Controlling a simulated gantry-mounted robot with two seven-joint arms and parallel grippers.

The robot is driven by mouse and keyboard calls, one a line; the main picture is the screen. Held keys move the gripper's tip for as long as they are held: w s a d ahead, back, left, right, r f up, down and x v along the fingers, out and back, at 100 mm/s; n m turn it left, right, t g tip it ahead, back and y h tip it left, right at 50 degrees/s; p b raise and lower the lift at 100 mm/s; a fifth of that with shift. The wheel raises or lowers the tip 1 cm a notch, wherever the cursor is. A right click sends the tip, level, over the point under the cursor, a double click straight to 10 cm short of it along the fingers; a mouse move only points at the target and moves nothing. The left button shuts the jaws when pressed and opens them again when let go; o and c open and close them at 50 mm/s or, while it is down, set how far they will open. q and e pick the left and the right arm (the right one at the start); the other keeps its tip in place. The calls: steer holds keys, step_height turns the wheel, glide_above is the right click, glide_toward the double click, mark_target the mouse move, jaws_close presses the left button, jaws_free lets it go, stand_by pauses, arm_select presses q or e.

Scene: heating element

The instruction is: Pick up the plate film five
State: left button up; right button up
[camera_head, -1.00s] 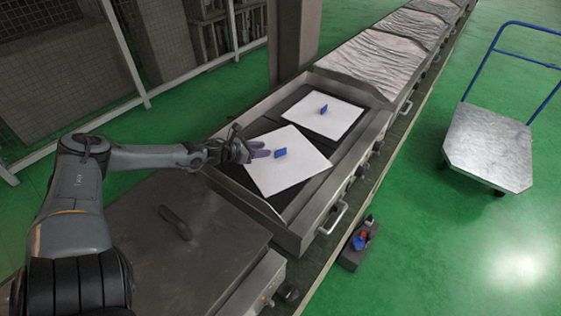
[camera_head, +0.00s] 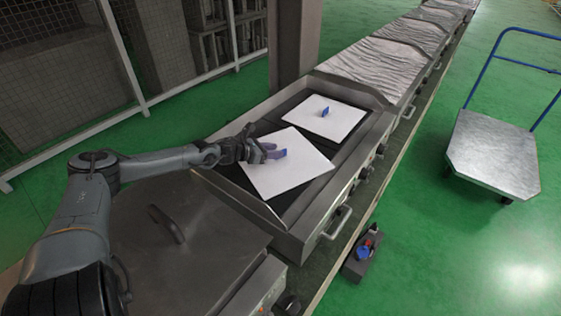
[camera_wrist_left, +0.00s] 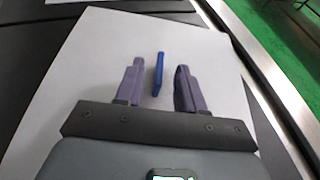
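Two white square plates lie in the dark tray of the long metal unit, each with a small upright blue tab. My left gripper (camera_head: 268,151) is over the nearer plate (camera_head: 293,177), at that plate's blue tab (camera_head: 277,154). In the left wrist view, the blue tab (camera_wrist_left: 158,74) stands between the two purple fingers of my left gripper (camera_wrist_left: 157,82), with white gaps on both sides. The gripper is open there. The farther plate (camera_head: 338,123) with its blue tab (camera_head: 325,112) lies behind, untouched. My right gripper is not in view.
The tray's metal rim (camera_head: 378,141) surrounds the plates. A closed lid with a handle (camera_head: 168,224) is in front. A flat trolley (camera_head: 494,150) stands at the right on the green floor. A dark block with small blue and red parts (camera_head: 362,256) sits beside the unit.

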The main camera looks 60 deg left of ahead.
arm_select(q)
steer(key=shift+w+f+b, duration=0.65)
steer(key=shift+w+f, duration=0.05)
steer(key=shift+w, duration=0.05)
steer(key=shift+b+x, duration=0.45)
steer(key=shift+x, duration=0.5)
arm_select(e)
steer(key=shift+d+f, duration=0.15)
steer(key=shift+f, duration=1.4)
arm_select(q)
steer(key=shift+d+r, duration=0.1)
steer(key=shift+c, duration=0.4)
jaws_close()
